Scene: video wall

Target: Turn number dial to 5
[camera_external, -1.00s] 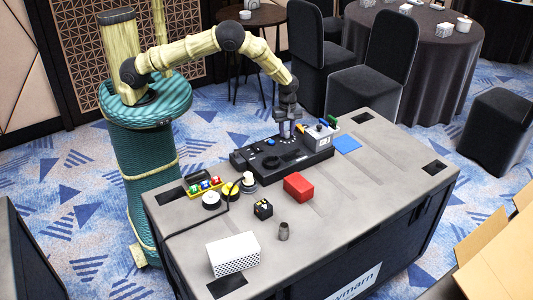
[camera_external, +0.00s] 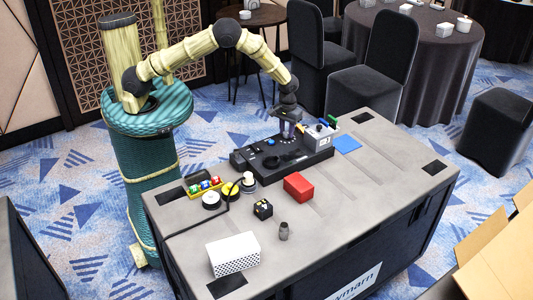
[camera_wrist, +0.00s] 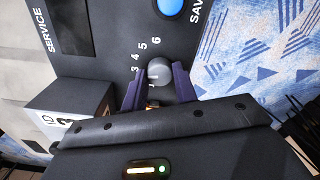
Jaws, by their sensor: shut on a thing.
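The number dial (camera_wrist: 160,71) is a round grey knob on a black panel (camera_wrist: 108,35) in the wrist view. Printed numbers 3, 4, 5 and 6 curve around its left and upper side. A small light mark shows on the knob, but which number it points to is not clear. My gripper (camera_wrist: 160,85) has its two dark purple fingers on either side of the knob, closed on it. In the external view my gripper (camera_external: 287,134) reaches down to the rear of the black console (camera_external: 262,178), where the fingers hide the dial.
A blue button (camera_wrist: 170,6) sits beyond the dial. A grey box (camera_external: 318,139) with coloured parts stands close to the right of my gripper. A red box (camera_external: 298,187), a blue pad (camera_external: 347,143) and several small items lie on the grey table (camera_external: 340,210).

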